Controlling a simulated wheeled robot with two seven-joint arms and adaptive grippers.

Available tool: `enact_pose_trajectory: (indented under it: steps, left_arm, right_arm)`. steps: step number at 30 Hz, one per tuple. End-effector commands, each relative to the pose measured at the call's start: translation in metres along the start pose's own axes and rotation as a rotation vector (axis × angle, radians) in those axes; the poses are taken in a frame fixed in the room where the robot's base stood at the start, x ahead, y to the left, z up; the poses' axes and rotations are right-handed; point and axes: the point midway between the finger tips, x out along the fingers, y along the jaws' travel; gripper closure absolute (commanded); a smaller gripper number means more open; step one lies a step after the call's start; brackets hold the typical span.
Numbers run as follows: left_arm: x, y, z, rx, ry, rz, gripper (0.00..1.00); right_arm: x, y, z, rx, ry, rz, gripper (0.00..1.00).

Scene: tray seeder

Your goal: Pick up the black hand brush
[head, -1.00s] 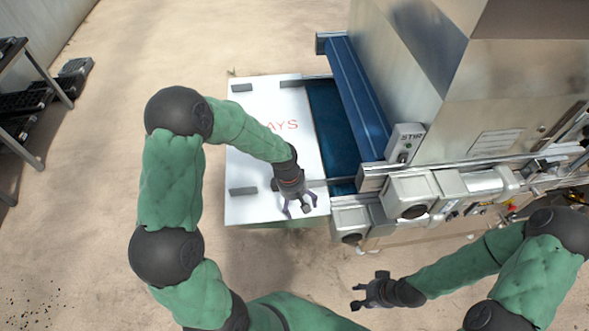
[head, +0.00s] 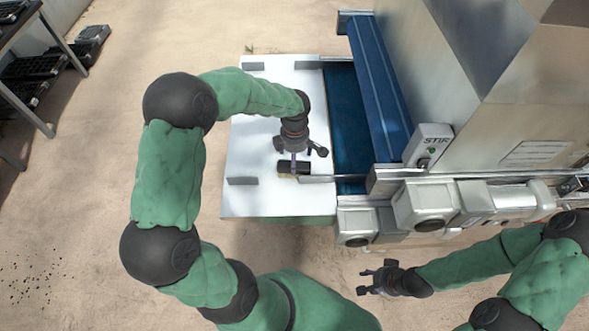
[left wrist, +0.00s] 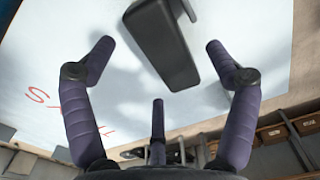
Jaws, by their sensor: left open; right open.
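The black hand brush (head: 297,168) lies on the white board, partly hidden by my left gripper in the head view. In the left wrist view, a black block (left wrist: 162,42) that appears to be the brush lies just beyond the fingertips, between the two side fingers. My left gripper (head: 301,153) is open and empty above the brush, with its fingers spread in the left wrist view (left wrist: 160,50). I cannot tell the exact gap to the brush. My right gripper (head: 367,279) is open and empty, off the board in front of the machine.
The white board (head: 250,130) has grey blocks near its corners and red lettering, hidden by my arm in the head view. The machine (head: 430,195) with a blue belt (head: 349,120) stands right of it. A rack (head: 40,60) stands far left.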

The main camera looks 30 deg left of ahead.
Motion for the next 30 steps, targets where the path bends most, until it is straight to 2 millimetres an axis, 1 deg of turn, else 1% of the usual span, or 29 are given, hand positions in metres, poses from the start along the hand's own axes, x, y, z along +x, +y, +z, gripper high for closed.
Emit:
enact_pose_trajectory:
  steps: [5,13,16,21,22,23,24,26,27,28,29,30]
  left_arm:
    - [0.012,0.000,0.000,0.001,0.000,0.001,0.13]
    - [0.049,0.001,-0.001,-0.001,0.000,0.000,0.13]
    - [0.053,0.001,-0.001,0.000,-0.001,0.002,0.13]
    - [0.052,0.001,-0.001,0.000,-0.001,0.003,0.13]
    - [0.052,0.001,-0.001,0.000,-0.001,0.003,0.16]
    - [0.052,0.001,-0.001,0.000,-0.001,0.003,0.24]
    - [0.052,0.001,-0.001,0.000,-0.001,0.003,0.36]
    - [0.052,0.001,-0.001,0.000,-0.001,0.002,0.53]
    - [0.052,0.001,-0.001,0.000,-0.001,0.002,0.64]
    - [0.052,0.001,-0.001,0.000,-0.001,0.002,0.72]
    - [0.052,0.001,-0.001,0.000,-0.001,0.002,0.78]
    - [0.052,0.001,-0.001,0.000,-0.001,0.002,0.78]
  right_arm:
    - [0.004,0.002,0.000,0.000,0.000,0.000,0.56]
    - [0.016,0.006,-0.001,0.000,0.000,0.000,0.56]
    - [0.017,0.006,-0.001,0.000,0.000,0.000,0.56]
    - [0.016,0.006,-0.001,0.000,0.000,0.000,0.56]
    - [0.016,0.006,-0.001,0.000,0.000,0.000,0.56]
    - [0.016,0.006,-0.001,0.000,0.000,0.000,0.56]
    - [0.016,0.006,-0.001,0.000,0.000,0.000,0.56]
    - [0.016,0.006,-0.001,0.000,0.000,0.000,0.56]
    - [0.016,0.006,-0.001,0.000,0.000,0.000,0.56]
    - [0.016,0.006,-0.001,0.000,0.000,0.000,0.56]
    - [0.016,0.006,-0.001,0.000,0.000,0.000,0.56]
    - [0.016,0.006,-0.001,0.000,0.000,0.000,0.56]
